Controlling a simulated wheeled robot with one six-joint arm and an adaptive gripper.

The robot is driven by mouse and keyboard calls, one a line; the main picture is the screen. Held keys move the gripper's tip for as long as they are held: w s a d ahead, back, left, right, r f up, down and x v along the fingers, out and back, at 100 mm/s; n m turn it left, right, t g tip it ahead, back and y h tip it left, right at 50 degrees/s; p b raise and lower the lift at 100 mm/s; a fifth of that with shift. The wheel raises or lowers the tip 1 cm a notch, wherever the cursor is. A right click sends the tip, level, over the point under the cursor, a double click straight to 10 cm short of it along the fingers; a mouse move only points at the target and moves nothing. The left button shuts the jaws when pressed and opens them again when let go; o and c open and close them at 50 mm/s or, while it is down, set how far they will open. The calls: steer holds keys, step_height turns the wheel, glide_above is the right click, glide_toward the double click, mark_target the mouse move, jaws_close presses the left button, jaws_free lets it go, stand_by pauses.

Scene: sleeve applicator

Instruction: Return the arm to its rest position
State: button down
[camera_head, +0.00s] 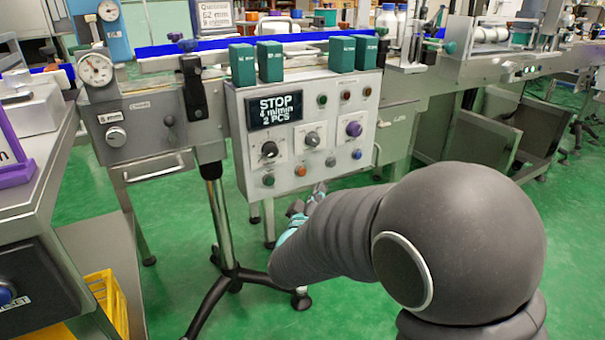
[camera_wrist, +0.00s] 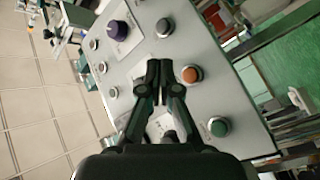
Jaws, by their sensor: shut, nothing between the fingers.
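My arm reaches forward from the lower right of the head view. My gripper (camera_head: 318,192) is at its far end, just in front of the lower edge of a light grey control panel (camera_head: 238,130). In the wrist view my gripper (camera_wrist: 159,66) has its fingers together with nothing between them. It points at the panel face (camera_wrist: 207,75), between a purple knob (camera_wrist: 117,30) and an orange button (camera_wrist: 191,75). A green button (camera_wrist: 220,127) is to its right. Whether the fingertips touch the panel cannot be told.
The panel's display (camera_head: 275,109) reads STOP, 4 m/min, 2 PCS. Green boxes (camera_head: 341,54) stand on the panel's top. A black tripod stand (camera_head: 236,272) is below left. A metal table (camera_head: 33,190) is at the left, with a yellow crate (camera_head: 107,297) under it. Green floor lies between.

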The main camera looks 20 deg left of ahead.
stand_by(0.6)
steer(key=s+a+f+g+y, duration=0.4)
steer(key=a+f+g, duration=0.2)
steer(key=f, duration=0.4)
steer(key=s+d+f+m+g, duration=0.2)
steer(key=s+d+g, duration=0.2)
steer(key=s+g, duration=0.3)
steer(key=s+d+r+m+h+p, duration=0.1)
steer(key=s+d+r, duration=0.4)
steer(key=d, duration=0.7)
steer(key=s+d+r+m+h+p, duration=0.2)
steer(key=s+d+r+m, duration=0.2)
steer(key=d, duration=0.9)
steer(key=s+d+r+m+h+p, duration=0.2)
steer(key=s+d+r, duration=0.6)
steer(key=d, duration=0.4)
steer(key=shift+s+d+r+m+p, duration=0.15)
steer(key=shift+r+m+p, duration=0.15)
steer(key=shift+r+m, duration=0.5)
